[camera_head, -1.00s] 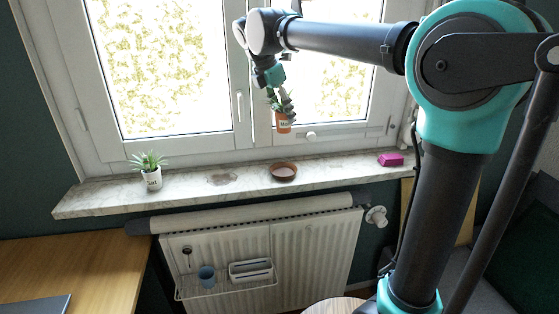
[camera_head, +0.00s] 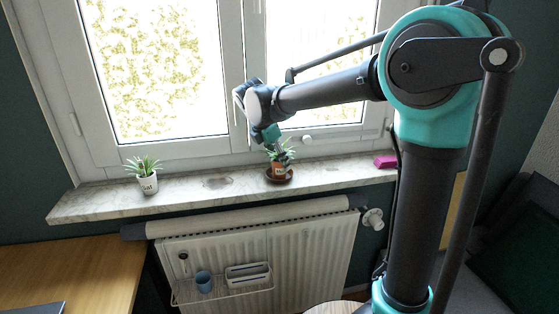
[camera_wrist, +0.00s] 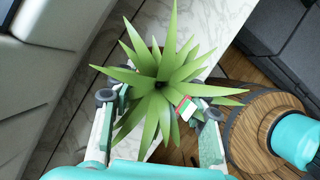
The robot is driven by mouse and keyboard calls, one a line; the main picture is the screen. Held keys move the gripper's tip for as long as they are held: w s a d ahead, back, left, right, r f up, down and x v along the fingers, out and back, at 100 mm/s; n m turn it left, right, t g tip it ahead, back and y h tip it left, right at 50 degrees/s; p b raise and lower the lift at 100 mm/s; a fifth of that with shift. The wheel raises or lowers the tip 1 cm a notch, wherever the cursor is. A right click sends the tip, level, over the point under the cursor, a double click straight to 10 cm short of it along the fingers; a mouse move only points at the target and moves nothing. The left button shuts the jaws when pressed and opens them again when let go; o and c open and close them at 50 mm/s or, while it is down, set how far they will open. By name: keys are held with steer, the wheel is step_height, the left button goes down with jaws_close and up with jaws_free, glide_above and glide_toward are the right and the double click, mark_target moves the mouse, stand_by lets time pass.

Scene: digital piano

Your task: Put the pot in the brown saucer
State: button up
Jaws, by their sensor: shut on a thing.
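The terracotta pot (camera_head: 278,169) with a spiky green plant and a small label is at the brown saucer (camera_head: 291,177) on the marble sill. The pot looks upright and within the saucer's rim; whether its base touches the saucer I cannot tell. My gripper (camera_head: 279,154) is shut on the pot from above. In the wrist view the plant's leaves (camera_wrist: 160,85) spread between the fingers of my gripper (camera_wrist: 158,110) and hide the pot and saucer below.
A white pot with a plant (camera_head: 147,183) stands on the left of the sill (camera_head: 100,205). A magenta object (camera_head: 385,161) lies at the right. The window is close behind, and a radiator (camera_head: 310,245) with a wire shelf is below.

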steer(key=shift+f, duration=0.15)
steer(key=o, duration=1.4)
steer(key=v, duration=1.2)
